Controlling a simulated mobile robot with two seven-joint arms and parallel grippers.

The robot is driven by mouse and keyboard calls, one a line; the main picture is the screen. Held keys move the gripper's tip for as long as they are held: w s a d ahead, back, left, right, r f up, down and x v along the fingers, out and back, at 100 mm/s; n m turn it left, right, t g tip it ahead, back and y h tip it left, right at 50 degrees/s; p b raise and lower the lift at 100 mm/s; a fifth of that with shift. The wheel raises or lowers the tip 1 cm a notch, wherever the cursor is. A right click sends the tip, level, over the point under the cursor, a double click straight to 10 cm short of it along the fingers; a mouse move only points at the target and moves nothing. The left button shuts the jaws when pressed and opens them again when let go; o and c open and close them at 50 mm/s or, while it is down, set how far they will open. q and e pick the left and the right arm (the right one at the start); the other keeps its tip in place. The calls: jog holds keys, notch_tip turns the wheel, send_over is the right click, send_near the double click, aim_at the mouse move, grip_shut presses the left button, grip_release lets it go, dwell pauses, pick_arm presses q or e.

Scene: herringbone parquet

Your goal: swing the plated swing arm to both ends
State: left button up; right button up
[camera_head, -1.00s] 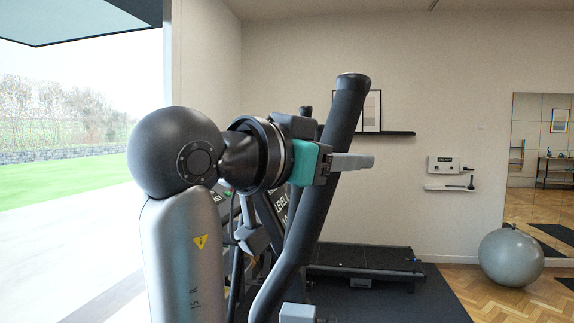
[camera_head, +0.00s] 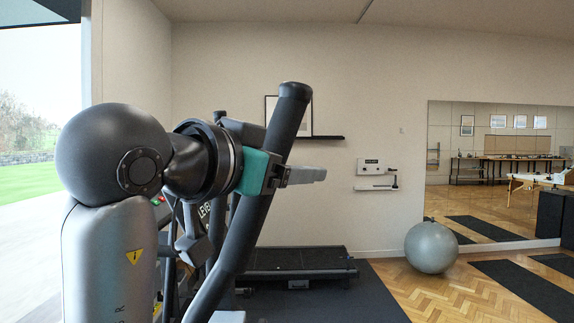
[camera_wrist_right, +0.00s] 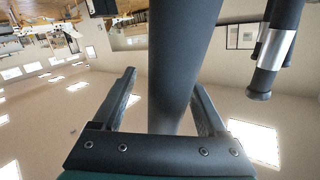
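A thick dark swing arm (camera_head: 284,130) of an exercise machine leans up and to the right in the head view. My right gripper (camera_head: 300,176), with a teal band, is across its upper half; its grey fingers show beyond the bar. In the right wrist view, which is upside down, the bar (camera_wrist_right: 184,55) passes between the two open fingers (camera_wrist_right: 165,90). A gap shows at the left finger; contact at the right one is unclear. A second dark post (camera_wrist_right: 277,45) has a bright metal sleeve. My left gripper is out of view.
The machine's console (camera_head: 204,212) is partly hidden behind my arm. A low black treadmill-like deck (camera_head: 290,262) stands behind on a dark mat. A grey ball (camera_head: 431,248) and a wall mirror (camera_head: 480,150) are to the right.

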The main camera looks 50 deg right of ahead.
jog(key=shift+a, duration=0.1)
jog(key=s+a+r+b, duration=0.1)
jog(key=a, duration=1.4)
jog(key=shift+s+r+b, duration=0.3)
jog(key=shift+s+r, duration=0.05)
jog(key=shift+s, duration=0.05)
